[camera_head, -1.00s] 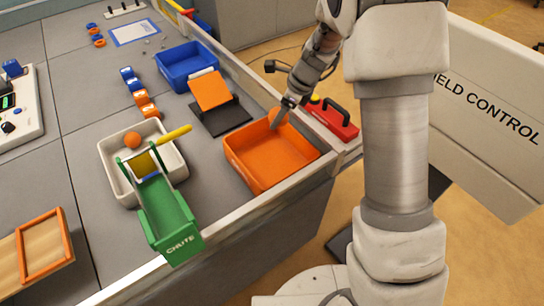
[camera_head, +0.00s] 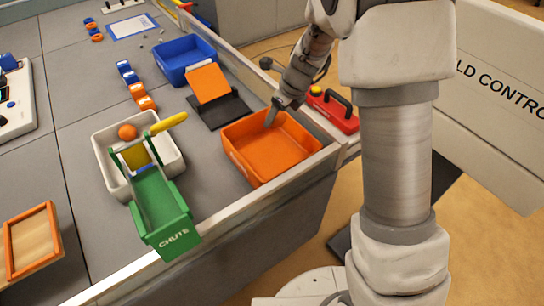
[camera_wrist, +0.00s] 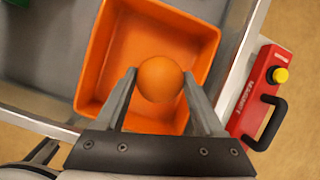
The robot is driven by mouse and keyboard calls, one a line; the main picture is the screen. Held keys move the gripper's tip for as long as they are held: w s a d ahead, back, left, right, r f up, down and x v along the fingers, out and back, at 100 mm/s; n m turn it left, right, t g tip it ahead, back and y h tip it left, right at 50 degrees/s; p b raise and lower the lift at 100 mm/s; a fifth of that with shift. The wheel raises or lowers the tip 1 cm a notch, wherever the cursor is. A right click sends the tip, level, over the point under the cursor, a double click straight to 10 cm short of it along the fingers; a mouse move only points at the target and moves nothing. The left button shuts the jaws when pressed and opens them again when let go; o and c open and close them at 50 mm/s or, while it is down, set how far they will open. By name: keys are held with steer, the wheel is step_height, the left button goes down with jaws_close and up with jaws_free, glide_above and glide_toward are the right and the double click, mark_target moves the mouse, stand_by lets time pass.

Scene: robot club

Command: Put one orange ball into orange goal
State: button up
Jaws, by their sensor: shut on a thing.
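The orange goal (camera_head: 243,165) is an open orange bin at the table's front right edge; it also shows in the wrist view (camera_wrist: 90,75). My gripper (camera_wrist: 158,82) is shut on an orange ball (camera_wrist: 160,78), with one finger on each side of it. In the wrist view the ball appears over the inside of the goal. In the head view my gripper (camera_head: 272,115) is at the goal's back right part, and the held ball is hidden there. Another orange ball (camera_head: 127,132) lies in the white tray (camera_head: 108,172) at the left.
A green chute (camera_head: 162,205) with a yellow bar stands at the white tray. A blue bin (camera_head: 185,57) and an orange tilted panel (camera_head: 208,83) are behind the goal. A red case (camera_head: 333,110) with a black handle is just right of the goal.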

steer(key=shift+f+b, duration=0.45)
steer(key=shift+f, duration=0.3)
steer(key=o, duration=1.3)
steer(key=shift+o, duration=0.2)
steer(key=shift+r, duration=0.1)
steer(key=p+v, duration=0.6)
steer(key=v, duration=1.1)
steer(key=shift+p, duration=0.3)
steer(key=shift+s+d+r, duration=0.1)
steer(key=shift+d+r, duration=0.05)
